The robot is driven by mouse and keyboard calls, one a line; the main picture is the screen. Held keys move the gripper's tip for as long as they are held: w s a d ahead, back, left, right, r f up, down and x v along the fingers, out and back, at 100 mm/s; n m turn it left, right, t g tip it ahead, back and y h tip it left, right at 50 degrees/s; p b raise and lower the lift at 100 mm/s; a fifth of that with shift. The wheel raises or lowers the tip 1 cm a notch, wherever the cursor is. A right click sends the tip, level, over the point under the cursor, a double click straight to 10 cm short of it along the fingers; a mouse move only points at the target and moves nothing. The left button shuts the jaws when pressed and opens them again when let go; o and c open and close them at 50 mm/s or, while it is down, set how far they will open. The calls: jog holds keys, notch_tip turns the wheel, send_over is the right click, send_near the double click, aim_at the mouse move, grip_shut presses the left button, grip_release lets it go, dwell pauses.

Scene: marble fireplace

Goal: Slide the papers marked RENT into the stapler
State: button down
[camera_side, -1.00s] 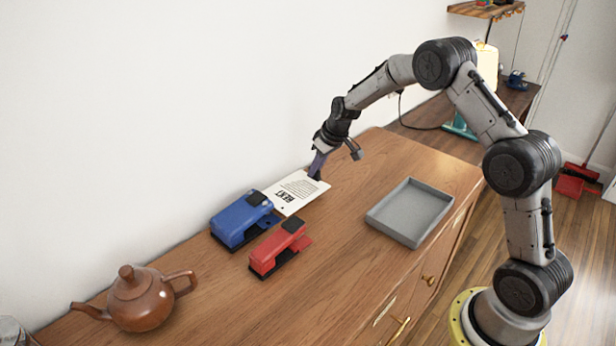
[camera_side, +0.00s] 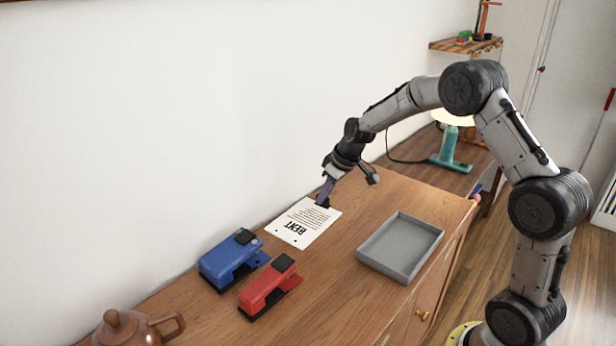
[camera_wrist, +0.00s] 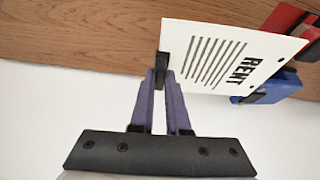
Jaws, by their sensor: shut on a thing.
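The white papers marked RENT (camera_side: 308,222) are at the back of the wooden cabinet top; I cannot tell whether they touch it. My gripper (camera_side: 323,202) is shut on their far edge. In the wrist view the fingertips (camera_wrist: 163,68) pinch that edge of the papers (camera_wrist: 215,60); the bold RENT end points away from me. A blue stapler (camera_side: 228,262) stands near the wall, its open mouth towards the papers, a small gap apart. A red stapler (camera_side: 266,285) stands beside it, nearer the front.
A grey tray (camera_side: 376,265) lies right of the papers near the cabinet's front edge. A brown teapot (camera_side: 120,330) is partly cut off at bottom left. The white wall (camera_side: 200,120) runs close behind the papers and blue stapler. Bare wood lies between papers and tray.

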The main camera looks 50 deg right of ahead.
jog(key=shift+m, duration=0.4)
jog(key=shift+s+d+f, duration=0.25)
jog(key=shift+s+f, duration=0.7)
jog(key=shift+f, duration=0.25)
jog(key=shift+s+d+f, duration=0.25)
jog(key=shift+s+f, duration=0.65)
jog(key=shift+f, duration=0.35)
jog(key=shift+s+d+f, duration=0.25)
jog(key=shift+s+f, duration=0.7)
jog(key=shift+f, duration=0.5)
jog(key=shift+a+f, duration=0.15)
jog(key=shift+a, duration=0.3)
jog(key=shift+a, duration=0.7)
jog(key=shift+a, duration=0.35)
jog(key=shift+a, duration=1.7)
